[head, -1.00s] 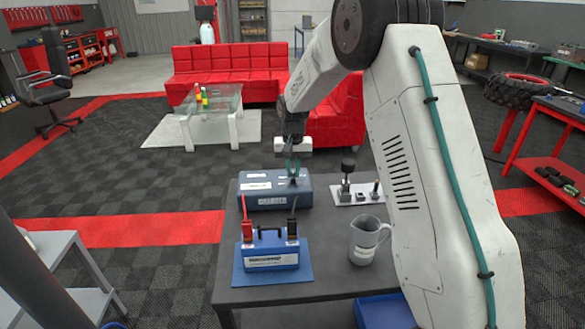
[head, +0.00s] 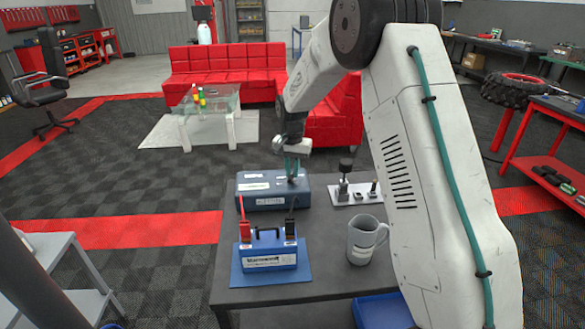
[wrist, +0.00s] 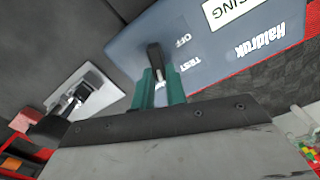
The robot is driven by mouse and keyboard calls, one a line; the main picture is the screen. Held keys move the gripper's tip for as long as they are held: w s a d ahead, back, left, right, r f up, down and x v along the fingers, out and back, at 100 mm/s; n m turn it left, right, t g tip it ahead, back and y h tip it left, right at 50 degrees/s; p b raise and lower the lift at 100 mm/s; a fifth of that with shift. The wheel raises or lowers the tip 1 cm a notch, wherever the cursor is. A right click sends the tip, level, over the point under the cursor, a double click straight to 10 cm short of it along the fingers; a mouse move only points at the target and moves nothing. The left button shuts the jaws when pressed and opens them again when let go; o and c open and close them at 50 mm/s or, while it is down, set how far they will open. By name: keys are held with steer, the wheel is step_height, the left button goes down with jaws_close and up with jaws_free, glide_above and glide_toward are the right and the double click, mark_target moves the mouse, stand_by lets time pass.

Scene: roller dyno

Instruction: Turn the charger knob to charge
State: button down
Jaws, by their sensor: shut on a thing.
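The charger (head: 262,202) is a blue-grey box at the back of the dark table; it fills the top of the wrist view (wrist: 215,58). Its black knob (wrist: 155,58) stands on the top face. "OFF" and "TEST" labels are printed to the right of the knob in the wrist view. A light mark shows near the knob's lower end, partly hidden between the fingers; I cannot read which setting it points to. My gripper (head: 292,177) reaches down from above, its teal fingers (wrist: 158,90) shut on the knob.
A blue battery (head: 269,256) with red and black clamps sits on a blue mat in front of the charger. A grey mug (head: 364,240) stands front right. A white plate with dark upright parts (head: 352,192) lies right of the charger.

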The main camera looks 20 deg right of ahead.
steer(key=shift+w+r, duration=0.1)
steer(key=shift+w, duration=0.05)
steer(key=c, duration=1.5)
jaws_free()
steer(key=shift+d, duration=0.1)
steer(key=shift+o, duration=0.3)
step_height(320, 180, up, 8)
steer(key=shift+f, duration=0.15)
